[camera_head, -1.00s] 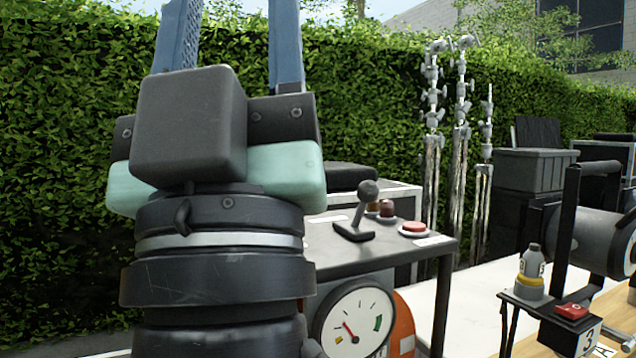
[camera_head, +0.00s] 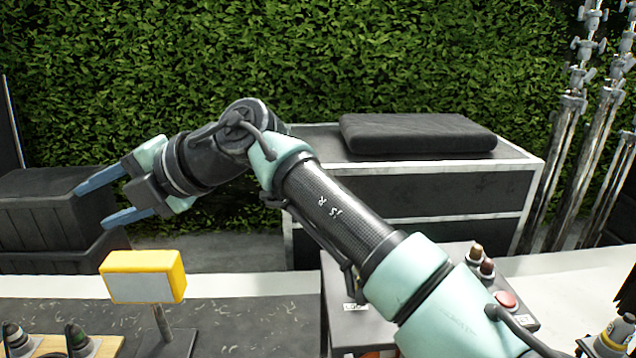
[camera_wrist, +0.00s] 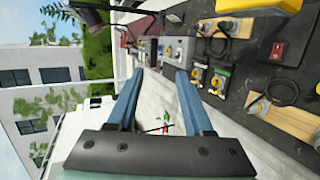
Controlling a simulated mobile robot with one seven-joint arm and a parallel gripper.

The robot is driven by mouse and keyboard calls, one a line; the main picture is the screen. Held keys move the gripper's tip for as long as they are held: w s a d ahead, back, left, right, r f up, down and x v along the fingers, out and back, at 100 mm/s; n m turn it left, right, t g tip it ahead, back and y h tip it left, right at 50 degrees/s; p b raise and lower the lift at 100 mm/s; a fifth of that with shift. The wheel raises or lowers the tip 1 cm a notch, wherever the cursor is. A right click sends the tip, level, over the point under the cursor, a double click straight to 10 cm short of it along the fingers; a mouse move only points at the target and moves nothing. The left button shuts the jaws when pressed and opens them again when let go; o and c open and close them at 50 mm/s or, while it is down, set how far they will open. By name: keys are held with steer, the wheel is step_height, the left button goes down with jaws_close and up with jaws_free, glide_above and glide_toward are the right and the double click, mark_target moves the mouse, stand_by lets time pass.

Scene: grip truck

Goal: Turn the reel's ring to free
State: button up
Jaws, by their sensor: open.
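My gripper (camera_head: 93,206) is at the left of the head view, its blue fingers apart with nothing between them. It points left, above and behind a yellow box on a post (camera_head: 143,276). In the wrist view the open fingers (camera_wrist: 159,75) frame a pale floor strip and a distant row of equipment. I cannot make out the reel or its ring in either current view.
A grey cabinet (camera_head: 420,190) with a black cushion (camera_head: 415,134) stands behind my arm. A dark crate (camera_head: 40,215) is at left. A red button (camera_head: 507,300) is at lower right. In the wrist view, boxes and cables line the right, with a red switch (camera_wrist: 278,50).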

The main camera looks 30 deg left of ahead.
steer(key=w+d+m+t+h+p, duration=0.2)
steer(key=w+d+h+p, duration=0.15)
steer(key=w+d, duration=0.4)
steer(key=w+d+m+t+h+p, duration=0.1)
steer(key=w+d+m+h+p, duration=0.3)
steer(key=d, duration=0.7)
steer(key=w+d+m+t+h+p, duration=0.1)
steer(key=w+d+t+h+p, duration=0.1)
steer(key=w+d+h, duration=0.55)
steer(key=f+y+p, duration=0.1)
steer(key=f, duration=0.3)
steer(key=s+d+f+p, duration=0.1)
steer(key=f+p, duration=0.1)
steer(key=f, duration=0.2)
steer(key=f+y+p, duration=0.1)
steer(key=f, duration=0.3)
steer(key=shift+s+d+f+y+p, duration=0.25)
steer(key=shift+d+f+y+p, duration=0.05)
steer(key=shift+d+f+p, duration=0.1)
steer(key=shift+r, duration=0.1)
jaws_close()
